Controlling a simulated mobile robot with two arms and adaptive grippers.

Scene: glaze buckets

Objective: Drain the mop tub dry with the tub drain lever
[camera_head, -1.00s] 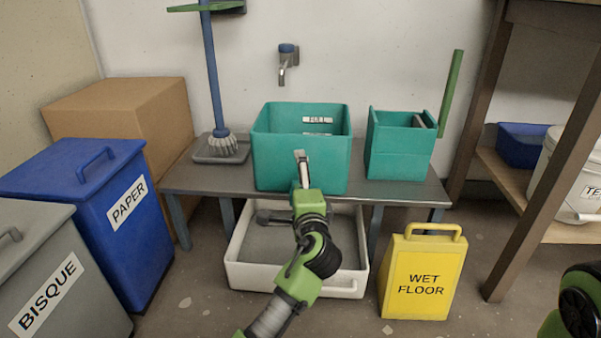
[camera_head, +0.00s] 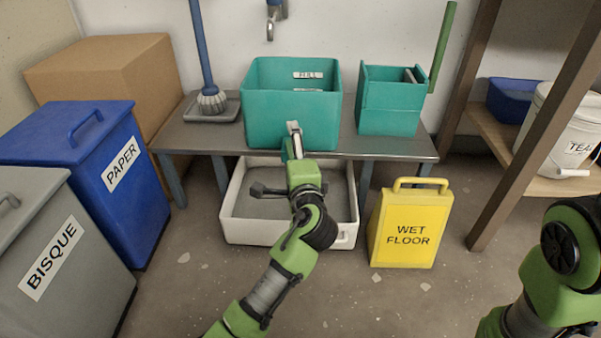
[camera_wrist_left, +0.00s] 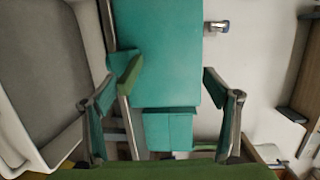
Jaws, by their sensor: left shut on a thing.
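The mop tub (camera_head: 270,115) is a teal box on the bench, with a white label on its inner back wall. The label seems mirrored below, as if in water; the level is hard to read. The tub also shows in the left wrist view (camera_wrist_left: 170,50). My left gripper (camera_head: 294,140) is at the tub's low front wall. The tub drain lever (camera_wrist_left: 130,75), a short green bar by the tub's base, lies between its fingers (camera_wrist_left: 158,92) in the left wrist view; the gripper is shut on it. My right arm shows at the right edge, its gripper out of view.
A white basin (camera_head: 235,225) stands on the floor under the grey bench (camera_head: 400,147). A yellow wet-floor sign (camera_head: 408,228) stands right of it. A teal box (camera_head: 390,100) and a mop (camera_head: 211,100) are on the bench. Blue and grey bins fill the left.

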